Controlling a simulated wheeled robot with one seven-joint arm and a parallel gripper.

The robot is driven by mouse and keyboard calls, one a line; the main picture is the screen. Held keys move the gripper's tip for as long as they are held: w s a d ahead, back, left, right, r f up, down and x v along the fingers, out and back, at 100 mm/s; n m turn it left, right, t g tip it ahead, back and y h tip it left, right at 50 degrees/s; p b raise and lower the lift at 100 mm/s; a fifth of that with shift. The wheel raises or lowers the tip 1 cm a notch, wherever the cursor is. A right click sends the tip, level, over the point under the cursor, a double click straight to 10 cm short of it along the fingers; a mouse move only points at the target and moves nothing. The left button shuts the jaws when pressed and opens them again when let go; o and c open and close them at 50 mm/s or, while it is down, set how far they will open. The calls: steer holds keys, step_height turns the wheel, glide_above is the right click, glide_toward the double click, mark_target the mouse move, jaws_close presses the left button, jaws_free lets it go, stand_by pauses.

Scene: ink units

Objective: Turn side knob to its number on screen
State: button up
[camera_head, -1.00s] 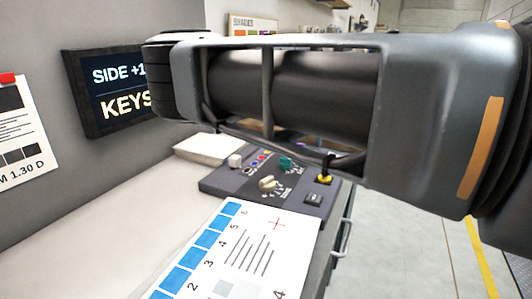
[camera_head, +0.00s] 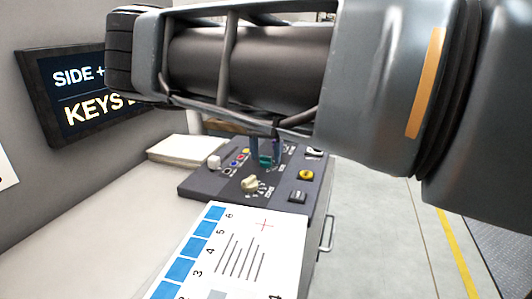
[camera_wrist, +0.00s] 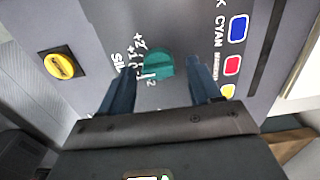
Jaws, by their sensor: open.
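The side knob is teal (camera_wrist: 158,66) and stands on the dark control panel (camera_head: 226,180); its scale beside it shows +2, +1 and a 2, and the label "SI..." is partly covered. In the head view the teal knob (camera_head: 265,161) shows between my fingers. My gripper (camera_wrist: 160,82) is open, with one finger on each side of the knob; gaps show on both sides in the wrist view, with no clear contact. The wall screen (camera_head: 85,95) reads "SIDE +" and "KEYS"; my arm hides the rest of both lines.
A cream knob (camera_head: 250,183), a yellow button (camera_head: 306,174), a white knob (camera_head: 214,162) and coloured buttons sit close by on the panel. A printed sheet (camera_head: 250,248) with blue patches lies in front, and a paper stack (camera_head: 175,149) behind left. Open floor lies right.

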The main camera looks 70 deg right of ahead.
steer(key=c, duration=1)
steer(key=shift+c, duration=0.2)
steer(key=shift+r+m+p, duration=0.1)
steer(key=shift+m+p, duration=0.2)
steer(key=shift+p, duration=0.05)
steer(key=shift+s+m+p, duration=0.15)
steer(key=shift+m+p, duration=1.7)
steer(key=shift+m, duration=0.75)
steer(key=o, duration=1)
